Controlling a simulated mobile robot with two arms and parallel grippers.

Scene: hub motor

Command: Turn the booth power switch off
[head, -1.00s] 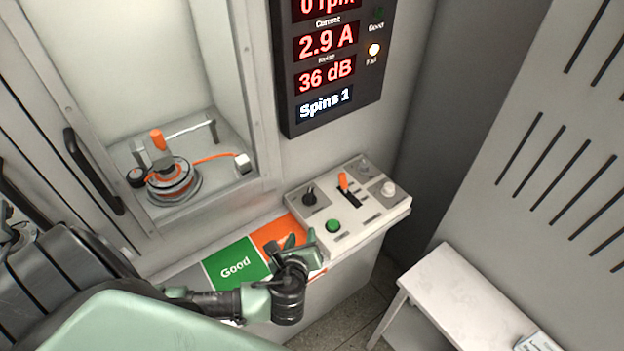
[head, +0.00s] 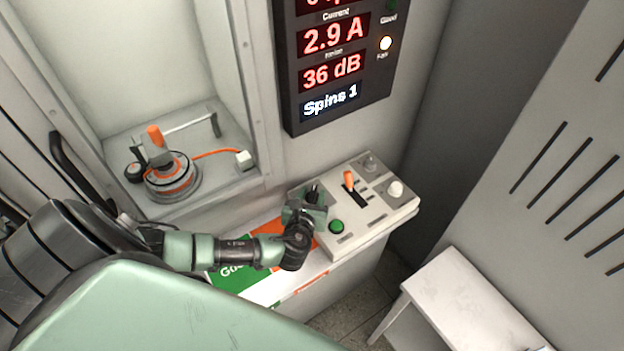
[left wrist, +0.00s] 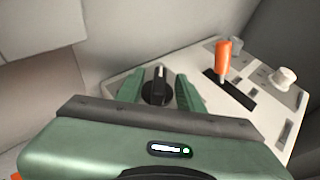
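A black rotary switch (head: 313,188) sits at the back left of the sloped control panel (head: 362,229). In the head view my left gripper (head: 306,198) is over it and partly hides it. In the left wrist view the switch (left wrist: 158,88) shows between the two green fingers of my left gripper (left wrist: 160,92), its pale pointer line towards the back. The fingers are open, one on each side of the switch, with a gap visible. I cannot tell whether either finger touches it. No label for the switch is readable. My right gripper is not in view.
The panel also carries an orange lever (head: 349,179), a green button (head: 336,227) and a white knob (head: 395,188). A display (head: 334,70) hangs above, its Fail lamp lit. A motor (head: 170,175) sits in the booth at left. A white table (head: 460,300) stands at right.

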